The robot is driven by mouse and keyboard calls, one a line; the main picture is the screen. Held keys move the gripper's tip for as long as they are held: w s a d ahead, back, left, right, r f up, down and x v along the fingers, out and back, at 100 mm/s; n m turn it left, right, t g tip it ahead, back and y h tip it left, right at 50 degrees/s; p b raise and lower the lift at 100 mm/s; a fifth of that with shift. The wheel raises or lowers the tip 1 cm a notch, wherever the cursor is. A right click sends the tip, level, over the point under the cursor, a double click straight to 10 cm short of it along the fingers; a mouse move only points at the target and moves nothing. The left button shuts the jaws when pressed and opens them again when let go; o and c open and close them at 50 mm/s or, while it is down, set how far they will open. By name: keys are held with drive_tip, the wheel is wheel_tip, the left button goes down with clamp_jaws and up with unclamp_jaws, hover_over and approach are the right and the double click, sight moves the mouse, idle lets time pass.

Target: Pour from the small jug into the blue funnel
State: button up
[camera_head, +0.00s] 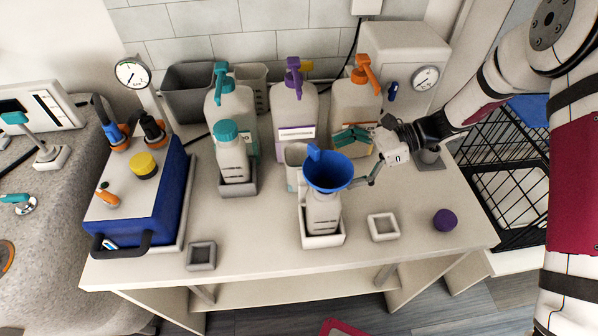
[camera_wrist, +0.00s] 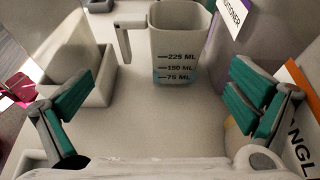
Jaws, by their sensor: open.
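The small jug (camera_head: 295,156) stands upright on the table, behind the blue funnel (camera_head: 328,172), which partly hides it. In the wrist view the jug (camera_wrist: 178,45) is pale with 225, 150 and 75 ML marks, a teal tint near the 75 mark, and a handle on its left. The funnel sits upright in the neck of a pale bottle (camera_head: 322,213) standing in a white square holder (camera_head: 323,241). My gripper (camera_head: 360,159) is open and empty, right of the jug. Its green-padded fingers are spread apart in the wrist view (camera_wrist: 158,92), with the jug beyond them.
Large pump bottles with teal (camera_head: 232,105), purple (camera_head: 294,112) and orange (camera_head: 357,100) tops stand behind. A teal-capped bottle (camera_head: 232,158) is left of the jug. An empty white holder (camera_head: 383,227) and purple ball-like object (camera_head: 445,219) are front right. The front middle-left table is mostly clear.

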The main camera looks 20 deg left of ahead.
sight(301, 176)
drive_tip(key=s+a, duration=0.1)
drive_tip(key=a, duration=0.1)
drive_tip(key=s+a+p, duration=0.1)
drive_tip(key=s+a, duration=0.1)
drive_tip(key=a, duration=0.1)
drive_tip(key=s+a+p, duration=0.1)
drive_tip(key=s+a, duration=0.1)
drive_tip(key=a, duration=0.1)
drive_tip(key=shift+a+f, duration=0.2)
drive_tip(key=c, duration=0.9)
